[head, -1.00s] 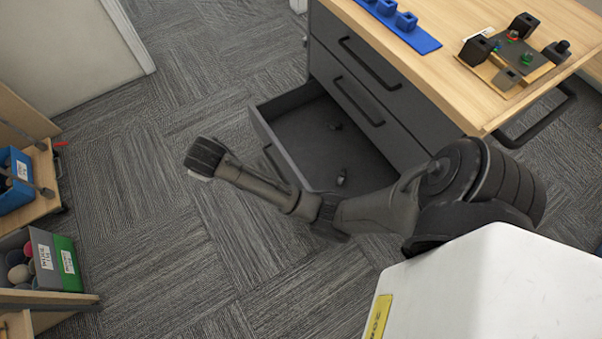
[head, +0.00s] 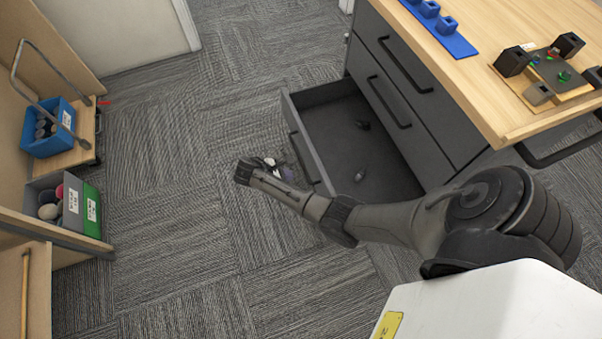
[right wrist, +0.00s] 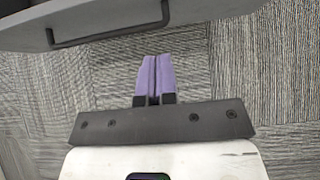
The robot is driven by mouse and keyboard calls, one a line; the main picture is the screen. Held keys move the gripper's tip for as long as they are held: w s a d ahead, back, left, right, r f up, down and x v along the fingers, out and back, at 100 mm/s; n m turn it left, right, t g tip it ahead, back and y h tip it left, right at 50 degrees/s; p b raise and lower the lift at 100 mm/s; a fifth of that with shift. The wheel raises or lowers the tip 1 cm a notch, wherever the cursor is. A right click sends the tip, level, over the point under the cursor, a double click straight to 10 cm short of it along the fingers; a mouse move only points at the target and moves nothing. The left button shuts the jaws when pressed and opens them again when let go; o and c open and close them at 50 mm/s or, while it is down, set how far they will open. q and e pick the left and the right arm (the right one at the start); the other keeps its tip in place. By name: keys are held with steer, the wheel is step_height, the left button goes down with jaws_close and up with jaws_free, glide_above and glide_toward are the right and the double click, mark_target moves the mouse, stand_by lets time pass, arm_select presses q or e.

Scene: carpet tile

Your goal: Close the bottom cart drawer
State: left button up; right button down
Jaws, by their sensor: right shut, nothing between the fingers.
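The bottom drawer (head: 308,152) of the grey cart (head: 405,95) stands pulled out, with two small dark objects lying inside. The two drawers above it are shut. My right gripper (head: 268,163) is outside the drawer, close to its front panel in the head view. In the right wrist view its purple fingers (right wrist: 154,78) are shut together and empty. The drawer front (right wrist: 180,22) with its dark bar handle (right wrist: 110,27) spans the top of that view, with a strip of carpet between fingertips and handle. My left gripper is not in view.
Carpet between is clear.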

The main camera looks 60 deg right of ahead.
mark_target(321, 176)
steer(key=b+x, duration=0.2)
steer(key=x, duration=0.2)
steer(key=r+b+x, duration=0.1)
steer(key=x, duration=0.2)
steer(key=s+d+b+x, duration=0.1)
steer(key=b+x, duration=0.1)
steer(key=x, duration=0.2)
steer(key=shift+s+d+b, duration=0.1)
steer(key=shift+b, duration=0.25)
steer(key=shift+s+d, duration=0.3)
steer(key=shift+d, duration=0.2)
steer(key=shift+r, duration=0.1)
